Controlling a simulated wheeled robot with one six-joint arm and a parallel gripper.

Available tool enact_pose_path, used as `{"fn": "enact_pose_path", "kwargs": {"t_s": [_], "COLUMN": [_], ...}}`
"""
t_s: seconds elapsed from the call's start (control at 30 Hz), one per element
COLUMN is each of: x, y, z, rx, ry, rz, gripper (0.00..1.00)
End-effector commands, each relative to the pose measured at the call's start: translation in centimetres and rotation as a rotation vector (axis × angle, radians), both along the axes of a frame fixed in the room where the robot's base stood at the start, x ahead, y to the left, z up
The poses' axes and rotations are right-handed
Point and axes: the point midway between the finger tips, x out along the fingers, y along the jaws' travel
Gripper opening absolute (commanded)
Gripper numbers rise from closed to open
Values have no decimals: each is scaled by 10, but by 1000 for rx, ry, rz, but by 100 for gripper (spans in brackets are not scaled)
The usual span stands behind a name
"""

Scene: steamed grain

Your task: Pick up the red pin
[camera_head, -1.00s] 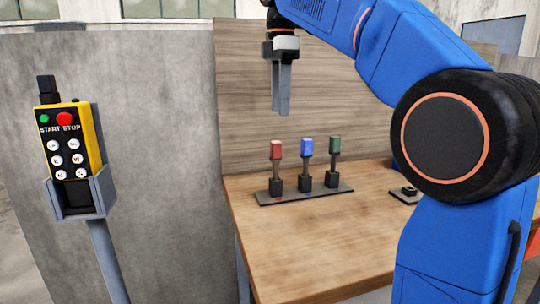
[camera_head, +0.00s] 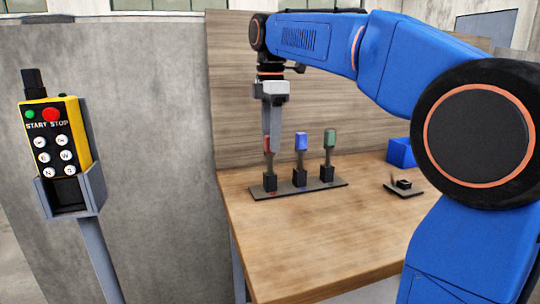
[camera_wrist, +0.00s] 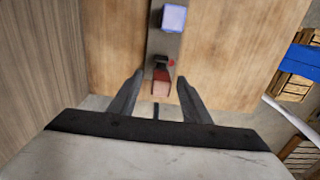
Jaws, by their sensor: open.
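The red pin (camera_head: 267,144) stands upright in its black holder at the left end of a dark base strip (camera_head: 335,184) on the wooden table. My gripper (camera_head: 272,150) points down at the red pin, and its fingers partly cover the pin's red top. In the wrist view the red pin (camera_wrist: 161,82) shows between and just beyond the fingertips of my gripper (camera_wrist: 160,82). The fingers are apart, with a gap on both sides of the pin. Whether the tips are level with the red top is hard to tell.
A blue pin (camera_head: 301,141) and a green pin (camera_head: 330,138) stand to the right on the same strip. A small black fixture (camera_head: 404,184) and a blue box (camera_head: 400,153) are further right. A wooden panel (camera_head: 235,100) rises behind. The front tabletop (camera_head: 310,235) is clear.

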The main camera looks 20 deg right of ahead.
Motion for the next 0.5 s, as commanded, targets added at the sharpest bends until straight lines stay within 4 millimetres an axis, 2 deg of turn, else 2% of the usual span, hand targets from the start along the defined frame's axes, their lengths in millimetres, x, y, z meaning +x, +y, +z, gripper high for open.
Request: {"fn": "enact_pose_path", "kwargs": {"t_s": [0.17, 0.4, 0.5], "x": [-1, -2, -2], "y": [1, 3, 3], "z": [-10, -43, -51], "rx": [0, 0, 0], "ry": [1, 3, 1], "rz": [0, 0, 0], "gripper": [44, 44, 44]}}
